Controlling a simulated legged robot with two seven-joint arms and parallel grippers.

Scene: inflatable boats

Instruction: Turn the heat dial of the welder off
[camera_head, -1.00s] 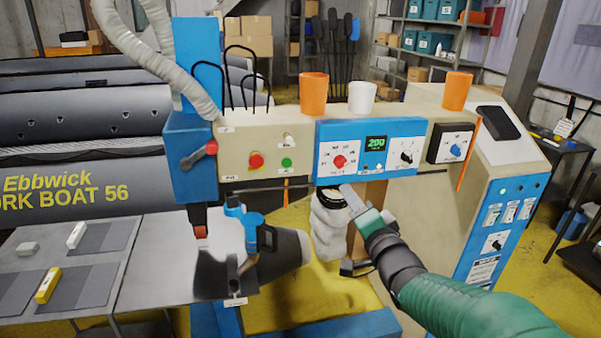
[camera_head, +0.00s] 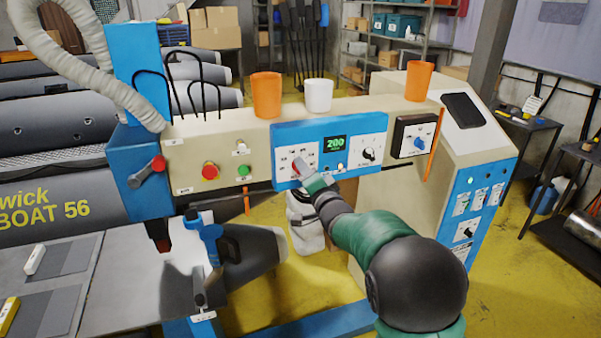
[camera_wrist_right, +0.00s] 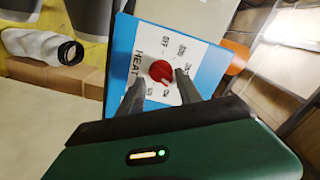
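The welder's heat dial is a red round knob (camera_wrist_right: 161,71) on a white plate with the word HEAT and tilted labels around it, on the blue panel (camera_head: 362,136). The wrist view shows my right gripper (camera_wrist_right: 160,79) open, with one dark finger on each side of the knob's near edge. I cannot tell whether the fingers touch it. In the head view, my right gripper (camera_head: 304,174) reaches the panel and covers part of the dial plate; a bit of red shows beside it. The dial's setting is not clear. My left gripper is not in view.
Right of the dial are a green display (camera_head: 335,142) reading 200, a black knob (camera_head: 369,154) and a blue knob (camera_head: 419,143). A red button (camera_head: 210,171) and green button (camera_head: 244,171) are to the left. Orange and white cups stand on top.

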